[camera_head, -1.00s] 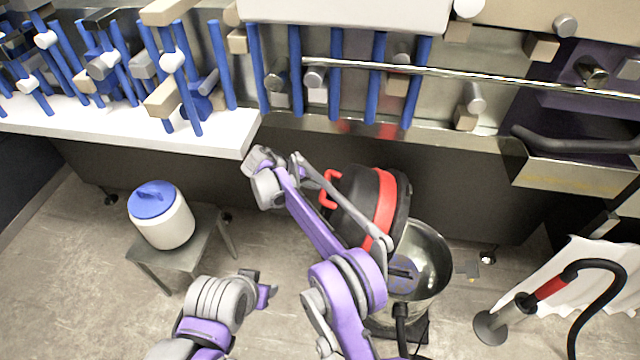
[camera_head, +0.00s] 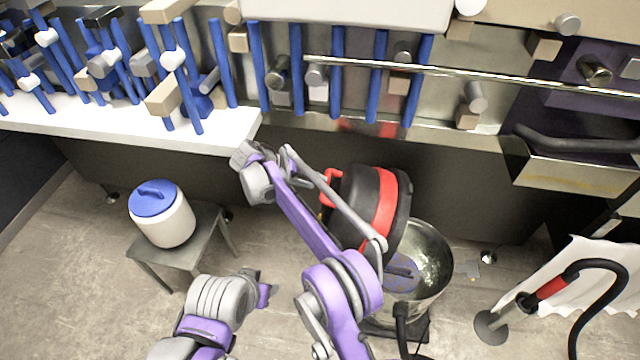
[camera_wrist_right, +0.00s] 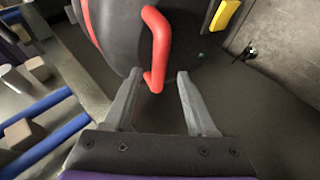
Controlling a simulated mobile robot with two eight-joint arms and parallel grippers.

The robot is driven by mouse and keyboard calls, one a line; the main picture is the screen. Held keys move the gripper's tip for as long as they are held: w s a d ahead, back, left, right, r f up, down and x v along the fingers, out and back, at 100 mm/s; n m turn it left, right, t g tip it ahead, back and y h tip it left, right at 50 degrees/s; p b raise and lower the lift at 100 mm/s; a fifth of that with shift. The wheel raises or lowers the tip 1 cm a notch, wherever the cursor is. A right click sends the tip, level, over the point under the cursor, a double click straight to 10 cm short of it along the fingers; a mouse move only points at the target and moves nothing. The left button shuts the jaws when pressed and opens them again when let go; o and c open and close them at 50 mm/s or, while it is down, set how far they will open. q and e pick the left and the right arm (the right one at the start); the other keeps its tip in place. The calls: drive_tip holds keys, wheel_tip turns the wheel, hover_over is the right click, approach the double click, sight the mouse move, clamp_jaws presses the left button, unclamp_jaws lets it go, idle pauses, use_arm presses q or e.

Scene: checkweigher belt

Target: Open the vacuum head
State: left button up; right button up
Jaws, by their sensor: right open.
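The vacuum head (camera_head: 370,210) is black with a red band. It is tilted up on the far left side of the metal drum (camera_head: 433,262), whose inside shows. In the right wrist view the head (camera_wrist_right: 110,35) fills the top, with its red handle (camera_wrist_right: 157,50) in front of my right gripper (camera_wrist_right: 158,82). That gripper's two fingers are apart, and the handle's lower end shows at the gap between their tips; I cannot tell whether they touch it. In the head view my right gripper is hidden behind its wrist. My left gripper (camera_head: 264,290) is low at left, away from the vacuum, its fingers unclear.
A white pot with a blue lid (camera_head: 153,199) stands on a small stool (camera_head: 215,232) at left. The belt machine with blue bars and a metal rail (camera_head: 450,72) runs along the back. A black hose with a red grip (camera_head: 551,288) stands at right. Grey floor lies between.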

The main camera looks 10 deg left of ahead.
drive_tip(key=v, duration=0.7)
drive_tip(key=shift+s, duration=0.1)
drive_tip(key=d+r+g+y, duration=0.15)
drive_tip(key=d+r, duration=0.45)
drive_tip(key=d, duration=0.7)
drive_tip(key=s+d+r+y, duration=0.3)
drive_tip(key=s+d, duration=0.6)
drive_tip(key=d, duration=0.3)
drive_tip(key=s+d+f+y, duration=0.1)
drive_tip(key=s+d+f, duration=0.2)
drive_tip(key=s, duration=0.4)
drive_tip(key=s+d+f+m+t+y, duration=0.1)
drive_tip(key=s+d, duration=0.3)
drive_tip(key=s, duration=0.4)
drive_tip(key=s+d+f+t+y, duration=0.1)
drive_tip(key=s+d+f, duration=0.3)
drive_tip(key=s, duration=0.4)
drive_tip(key=shift+f+m, duration=0.3)
drive_tip(key=shift+m, duration=0.1)
